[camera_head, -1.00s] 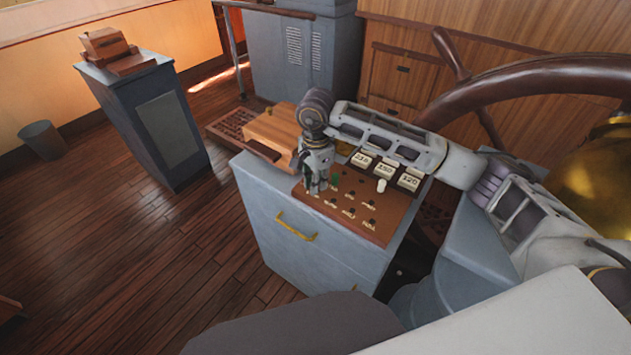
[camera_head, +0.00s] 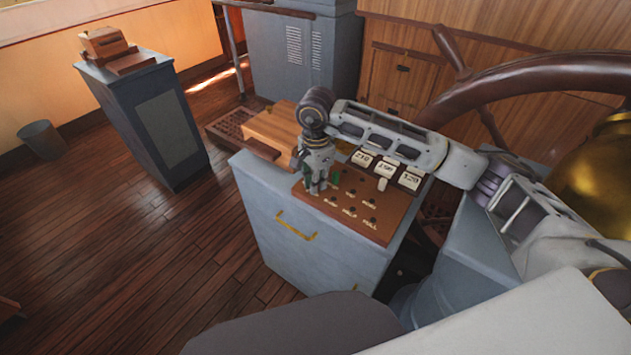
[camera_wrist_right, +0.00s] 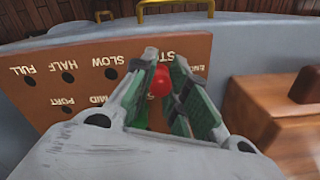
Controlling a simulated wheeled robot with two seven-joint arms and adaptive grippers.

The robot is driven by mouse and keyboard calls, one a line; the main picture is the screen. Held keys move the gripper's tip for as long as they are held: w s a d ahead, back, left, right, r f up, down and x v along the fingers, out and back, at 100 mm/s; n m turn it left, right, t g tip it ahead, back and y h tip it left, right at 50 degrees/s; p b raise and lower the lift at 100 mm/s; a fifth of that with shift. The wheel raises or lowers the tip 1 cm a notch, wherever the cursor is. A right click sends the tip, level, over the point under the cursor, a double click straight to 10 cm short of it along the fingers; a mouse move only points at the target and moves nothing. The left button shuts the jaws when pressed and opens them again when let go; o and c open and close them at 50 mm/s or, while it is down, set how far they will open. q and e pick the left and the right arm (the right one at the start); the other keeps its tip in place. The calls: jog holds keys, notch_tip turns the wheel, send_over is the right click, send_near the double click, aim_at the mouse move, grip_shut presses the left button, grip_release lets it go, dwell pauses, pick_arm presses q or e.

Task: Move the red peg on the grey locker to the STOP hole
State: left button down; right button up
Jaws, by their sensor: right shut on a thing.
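The grey locker (camera_head: 262,222) carries a brown peg board (camera_head: 378,232) on its top, with several labelled holes. My right gripper (camera_head: 318,187) points down over the left end of the board. In the right wrist view my right gripper (camera_wrist_right: 162,100) is shut on the red peg (camera_wrist_right: 160,82), whose rounded red head shows between the pads. The STOP label (camera_wrist_right: 172,56), partly covered, is just beside the peg. The peg's lower end is hidden, so I cannot tell whether it is in a hole. My left gripper is not in view.
A green peg (camera_head: 335,178) is close beside my right gripper, and a white peg (camera_head: 382,184) stands farther right. Number cards (camera_head: 385,168) line the board's back. A wooden box (camera_head: 270,130) is behind the gripper. A ship's wheel (camera_head: 520,85) stands at right.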

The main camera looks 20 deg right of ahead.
jog(key=o, duration=0.8)
jog(key=shift+r, duration=0.15)
jog(key=shift+r+p, duration=1.3)
jog(key=shift+r, duration=2.1)
notch_tip(320, 180, up, 9)
jog(key=p, duration=0.9)
jog(key=shift+r+p, duration=0.6)
